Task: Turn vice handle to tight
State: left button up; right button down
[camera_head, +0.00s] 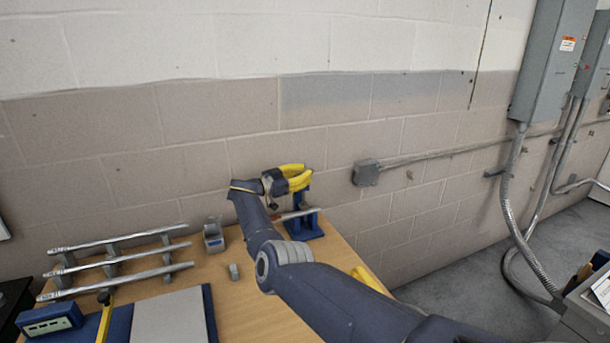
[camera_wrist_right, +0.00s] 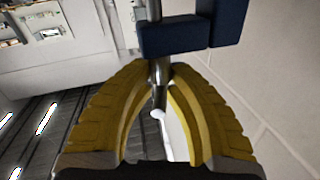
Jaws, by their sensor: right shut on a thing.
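The blue vice (camera_head: 303,226) stands on the far right corner of the wooden table. My right gripper (camera_head: 297,176) is above it, with its yellow fingers pointing right. In the right wrist view, the same yellow fingers (camera_wrist_right: 160,72) are shut on the vice handle (camera_wrist_right: 158,92), a thin silver bar. The handle runs up to the blue vice body (camera_wrist_right: 175,36), just beyond the fingertips. In the head view I cannot make out the handle clearly at the fingers. My left gripper is not in view.
A rack of silver rods (camera_head: 120,262) stands at the table's left. A small grey box (camera_head: 213,236) and a small grey block (camera_head: 234,271) are left of my right arm. A blue meter (camera_head: 50,320) and a grey plate (camera_head: 170,318) are in front. The wall is close behind.

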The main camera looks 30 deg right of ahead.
jog(key=shift+w+a+r, duration=0.15)
jog(key=shift+w+a, duration=0.05)
jog(key=shift+a, duration=0.15)
dwell(0.5)
jog(key=c, duration=1.8)
grip_release()
jog(key=shift+c, duration=0.2)
jog(key=o, duration=0.4)
jog(key=shift+w+a, duration=0.15)
jog(key=shift+c, duration=0.2)
jog(key=shift+d, duration=0.2)
jog(key=a, duration=1.2)
jog(key=shift+s, duration=0.45)
